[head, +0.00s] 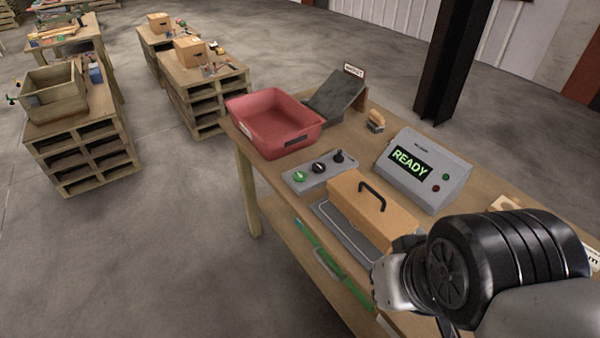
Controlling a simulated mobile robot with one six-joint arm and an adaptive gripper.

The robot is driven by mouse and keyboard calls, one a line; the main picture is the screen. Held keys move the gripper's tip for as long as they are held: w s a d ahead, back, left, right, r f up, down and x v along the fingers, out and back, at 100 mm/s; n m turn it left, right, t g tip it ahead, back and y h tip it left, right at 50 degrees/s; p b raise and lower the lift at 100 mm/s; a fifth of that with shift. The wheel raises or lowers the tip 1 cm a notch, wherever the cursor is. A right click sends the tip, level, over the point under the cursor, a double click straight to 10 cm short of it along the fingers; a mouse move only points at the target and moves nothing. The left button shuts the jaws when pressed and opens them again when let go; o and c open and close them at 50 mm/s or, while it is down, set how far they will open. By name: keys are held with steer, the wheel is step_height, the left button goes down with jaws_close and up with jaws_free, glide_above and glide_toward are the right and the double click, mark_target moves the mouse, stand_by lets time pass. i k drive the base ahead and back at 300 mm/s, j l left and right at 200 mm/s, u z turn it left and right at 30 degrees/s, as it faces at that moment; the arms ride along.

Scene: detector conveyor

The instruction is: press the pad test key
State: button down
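A grey detector console (426,172) stands on the wooden bench, its green-lit screen (409,163) reading READY. A green button (446,177) and a red button (436,189) sit on its right side. A grey control plate (319,172) to its left carries a green knob (300,177), a black knob (319,167) and a black-topped control (338,157). I cannot read which control is the pad test key. My gripper (388,284) shows only in part at the lower right, in front of the bench; its fingers are hidden by my arm and I cannot tell their opening.
A wooden block with a black handle (352,205) lies over a grey pad (345,230). A red bin (262,125), a dark sloped stand (334,97) and a brush (376,121) are farther back. A dark post (450,60) rises behind.

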mark_target(299, 175)
steer(key=i+j+z, duration=0.15)
steer(key=j, duration=0.15)
steer(key=i+j+z, duration=0.15)
steer(key=j, duration=0.2)
steer(key=i+j+z, duration=0.2)
steer(key=j, duration=0.15)
steer(key=i+j+z, duration=0.15)
steer(key=j, duration=0.2)
steer(key=j+z, duration=0.15)
steer(key=j, duration=0.2)
